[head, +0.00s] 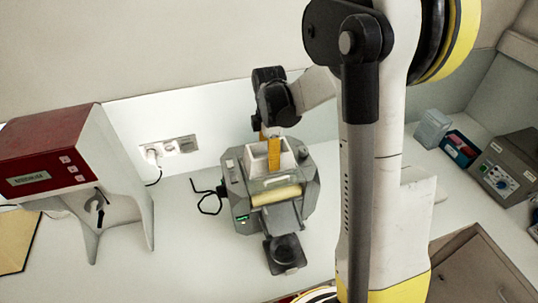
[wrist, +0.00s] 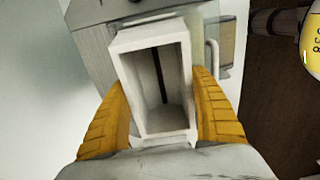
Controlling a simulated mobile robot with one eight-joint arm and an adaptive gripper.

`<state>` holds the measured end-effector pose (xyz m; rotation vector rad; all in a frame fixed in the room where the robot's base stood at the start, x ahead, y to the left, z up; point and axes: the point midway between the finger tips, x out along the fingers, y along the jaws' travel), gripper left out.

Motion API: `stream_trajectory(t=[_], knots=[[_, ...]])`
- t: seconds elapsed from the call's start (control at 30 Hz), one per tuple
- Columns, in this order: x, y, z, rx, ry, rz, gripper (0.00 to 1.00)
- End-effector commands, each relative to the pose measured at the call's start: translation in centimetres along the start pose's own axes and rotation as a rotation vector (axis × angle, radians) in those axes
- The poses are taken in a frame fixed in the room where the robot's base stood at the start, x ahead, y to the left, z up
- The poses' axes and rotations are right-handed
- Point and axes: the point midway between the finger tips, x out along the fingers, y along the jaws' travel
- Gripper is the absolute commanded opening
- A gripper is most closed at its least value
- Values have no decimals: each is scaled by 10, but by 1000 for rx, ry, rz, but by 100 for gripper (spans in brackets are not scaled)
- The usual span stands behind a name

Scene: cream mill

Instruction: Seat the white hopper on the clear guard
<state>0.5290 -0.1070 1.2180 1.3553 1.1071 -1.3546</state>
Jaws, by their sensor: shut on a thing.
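The white hopper (head: 257,164) is a rectangular open-topped box, upright over the top of the grey mill (head: 232,178). My gripper (head: 268,150) reaches down from above, with its yellow fingers shut on the hopper. In the wrist view, the hopper (wrist: 120,48) sits between the two yellow fingers of my gripper (wrist: 160,85), and a dark slot shows inside it. The clear guard (head: 272,182) seems to be the pale see-through part above the cream roller. Whether the hopper rests on the guard or hangs just above it, I cannot tell.
A red and white machine (head: 60,150) stands at the left. A wall socket (head: 170,147) with a plug is behind, and a black cable loops beside the mill. A grey control box (head: 508,170) and small boxes are at the right. The white bench (head: 190,260) is clear in front.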

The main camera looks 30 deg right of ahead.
Motion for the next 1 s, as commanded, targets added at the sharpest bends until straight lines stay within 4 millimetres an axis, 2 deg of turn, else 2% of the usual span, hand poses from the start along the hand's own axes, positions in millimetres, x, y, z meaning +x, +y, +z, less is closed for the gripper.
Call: stream_trajectory(t=[0.03,0.07,0.13,0.43,0.57,1.0], knots=[[1,0,0,0,0,0,35],[1,0,0,0,0,0,73],[0,0,0,0,0,0,94],[0,0,0,0,0,0,96],[-9,0,0,0,0,0,96],[-98,0,0,0,0,0,96]])
